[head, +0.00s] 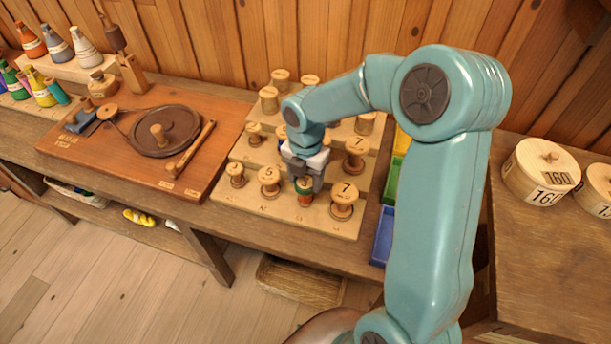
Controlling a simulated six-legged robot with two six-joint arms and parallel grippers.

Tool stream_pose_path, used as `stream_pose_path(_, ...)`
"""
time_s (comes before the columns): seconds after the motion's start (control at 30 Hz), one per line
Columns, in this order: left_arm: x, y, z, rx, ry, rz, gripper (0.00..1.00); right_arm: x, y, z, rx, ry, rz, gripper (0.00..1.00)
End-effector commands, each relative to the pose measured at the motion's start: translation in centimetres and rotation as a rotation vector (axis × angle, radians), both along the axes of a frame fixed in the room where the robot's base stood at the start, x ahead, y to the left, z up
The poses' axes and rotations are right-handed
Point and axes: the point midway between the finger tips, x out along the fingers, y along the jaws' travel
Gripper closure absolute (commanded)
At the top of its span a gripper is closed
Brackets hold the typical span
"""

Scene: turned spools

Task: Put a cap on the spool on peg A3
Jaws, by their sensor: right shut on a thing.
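My right gripper (305,181) points down at the third spool in the front row of the stepped peg board (230,196). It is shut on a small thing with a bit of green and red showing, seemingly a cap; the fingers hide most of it. This thing is at the top of the wooden spool (305,200); I cannot tell whether it is seated. The peg labels are too small to read, so I cannot confirm that this is A3. My left gripper is not in view.
Front-row spools stand close by: one marked 5 (269,182) to the left, one marked 7 (343,200) to the right. More spools stand on the steps behind. Coloured bins (383,235) lie to the right. A wooden winding board (70,150) lies to the left.

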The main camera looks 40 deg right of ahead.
Motion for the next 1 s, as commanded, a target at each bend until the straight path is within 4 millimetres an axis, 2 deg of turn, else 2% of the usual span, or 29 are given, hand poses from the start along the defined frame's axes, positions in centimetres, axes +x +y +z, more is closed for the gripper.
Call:
stream_pose_path(0.57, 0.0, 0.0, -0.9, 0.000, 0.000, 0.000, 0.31, 0.0, 0.0, -1.3, 0.000, 0.000, 0.000, 0.72)
stream_pose_path(0.6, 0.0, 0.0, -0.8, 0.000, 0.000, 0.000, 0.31, 0.0, 0.0, -1.1, 0.000, 0.000, 0.000, 0.34)
stream_pose_path(1.0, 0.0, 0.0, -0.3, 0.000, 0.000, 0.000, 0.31, 0.0, 0.0, -0.6, 0.000, 0.000, 0.000, 0.34)
